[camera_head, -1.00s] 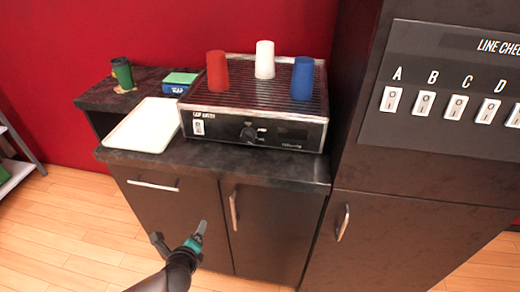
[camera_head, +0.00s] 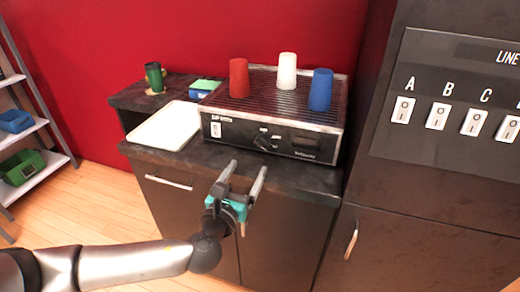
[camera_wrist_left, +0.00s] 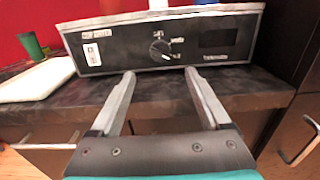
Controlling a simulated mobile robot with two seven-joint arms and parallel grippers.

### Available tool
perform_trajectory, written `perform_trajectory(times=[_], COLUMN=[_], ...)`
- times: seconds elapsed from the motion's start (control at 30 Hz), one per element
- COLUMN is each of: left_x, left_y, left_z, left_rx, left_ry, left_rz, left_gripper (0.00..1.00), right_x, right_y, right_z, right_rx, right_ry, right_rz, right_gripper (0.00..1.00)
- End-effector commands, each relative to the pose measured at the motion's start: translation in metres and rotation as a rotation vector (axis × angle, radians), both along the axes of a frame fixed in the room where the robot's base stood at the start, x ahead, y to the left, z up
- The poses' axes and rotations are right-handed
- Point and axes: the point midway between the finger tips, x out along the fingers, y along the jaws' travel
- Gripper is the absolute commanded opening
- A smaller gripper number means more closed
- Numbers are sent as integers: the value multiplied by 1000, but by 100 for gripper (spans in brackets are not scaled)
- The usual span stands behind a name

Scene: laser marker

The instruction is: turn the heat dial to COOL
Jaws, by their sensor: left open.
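The heat dial (camera_head: 263,141) is a dark round knob on the front panel of the black machine (camera_head: 228,130). In the left wrist view the dial (camera_wrist_left: 160,50) has a light pointer mark and small white labels around it, too blurred to read surely. My left gripper (camera_head: 246,176) is open and empty, in front of the counter edge, below and short of the dial. In the left wrist view its fingers (camera_wrist_left: 165,82) stand apart with the dial beyond them, between and above the tips. My right gripper is not in view.
Red (camera_head: 239,78), white (camera_head: 287,71) and blue (camera_head: 321,90) cups stand upside down on the machine's ribbed top. A white tray (camera_head: 165,127) lies left of it. A tall cabinet with labelled switches (camera_head: 440,116) stands at the right.

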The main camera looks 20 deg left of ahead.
Motion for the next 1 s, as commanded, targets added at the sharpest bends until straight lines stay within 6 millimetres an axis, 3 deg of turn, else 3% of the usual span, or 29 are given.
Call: perform_trajectory(times=[0.3,0.5,0.7,1.0], left_x=[61,88,100,102], left_y=[-2,-3,-3,-3], left_z=[-1,-1,-1,0], left_rx=[-1,-1,-2,-2], left_ry=[-2,0,1,2], left_rz=[1,0,0,0], left_gripper=[80,80,80,80], right_x=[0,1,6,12], right_y=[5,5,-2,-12], right_z=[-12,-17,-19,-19], right_rx=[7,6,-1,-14], right_ry=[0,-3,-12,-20], right_rz=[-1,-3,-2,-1], right_gripper=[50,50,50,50])
